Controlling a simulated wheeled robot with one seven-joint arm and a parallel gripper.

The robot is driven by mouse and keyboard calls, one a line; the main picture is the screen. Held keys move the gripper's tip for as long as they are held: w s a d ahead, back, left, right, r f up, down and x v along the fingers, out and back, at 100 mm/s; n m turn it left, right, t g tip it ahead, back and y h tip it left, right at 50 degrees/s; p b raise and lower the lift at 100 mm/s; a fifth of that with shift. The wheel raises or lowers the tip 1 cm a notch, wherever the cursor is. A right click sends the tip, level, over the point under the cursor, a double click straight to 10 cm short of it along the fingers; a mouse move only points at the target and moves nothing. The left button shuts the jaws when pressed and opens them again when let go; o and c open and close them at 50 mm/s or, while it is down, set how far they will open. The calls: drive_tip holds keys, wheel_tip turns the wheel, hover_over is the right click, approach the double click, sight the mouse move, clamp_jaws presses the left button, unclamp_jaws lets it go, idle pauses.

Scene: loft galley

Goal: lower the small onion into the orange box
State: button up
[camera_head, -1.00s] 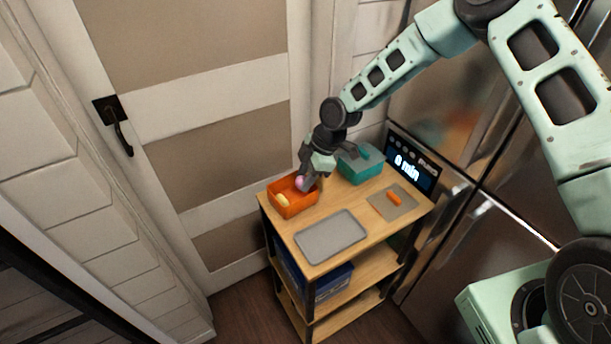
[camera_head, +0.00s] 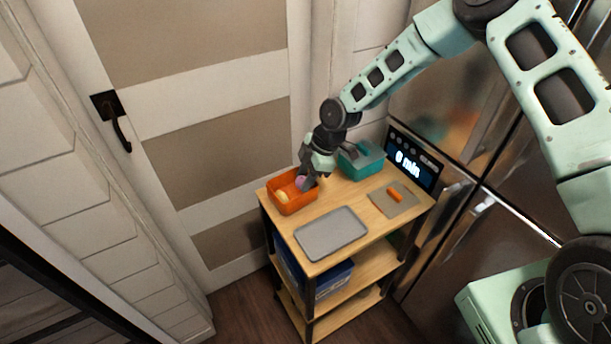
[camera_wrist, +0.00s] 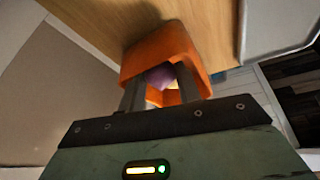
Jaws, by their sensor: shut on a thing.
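The orange box (camera_head: 293,205) stands on the top of the wooden cart at its far left corner. My gripper (camera_head: 306,184) points down into the box and is shut on the small onion (camera_head: 300,182), which is pinkish purple. In the wrist view the onion (camera_wrist: 160,76) sits between my two fingers (camera_wrist: 160,92), inside the outline of the orange box (camera_wrist: 163,42). Whether the onion touches the box floor is hidden. A pale yellow thing (camera_head: 283,196) lies in the box beside the onion.
A grey tray (camera_head: 331,234) lies at the cart's front. A teal box (camera_head: 361,165) stands behind, right of my gripper. A carrot-like orange thing (camera_head: 395,195) lies on a flat board (camera_head: 404,205) at the right. A display (camera_head: 411,163) stands behind the cart.

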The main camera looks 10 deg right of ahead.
drive_tip(key=shift+f, duration=0.15)
drive_tip(key=o, duration=1)
drive_tip(key=shift+o, duration=0.2)
drive_tip(key=b+v, duration=0.3)
drive_tip(key=v, duration=0.8)
drive_tip(key=s+a+r+m+h, duration=0.1)
drive_tip(key=s+a+r+m, duration=0.15)
drive_tip(key=s, duration=0.45)
drive_tip(key=s+a+r+m+h, duration=0.1)
drive_tip(key=s+a+r+h, duration=0.2)
drive_tip(key=s, duration=0.4)
drive_tip(key=s+d+r+m, duration=0.1)
drive_tip(key=s+r+m, duration=0.2)
drive_tip(key=s, duration=0.6)
drive_tip(key=s+d+r+m, duration=0.1)
drive_tip(key=s+r+m, duration=0.3)
drive_tip(key=s, duration=0.6)
drive_tip(key=shift+s+d, duration=0.2)
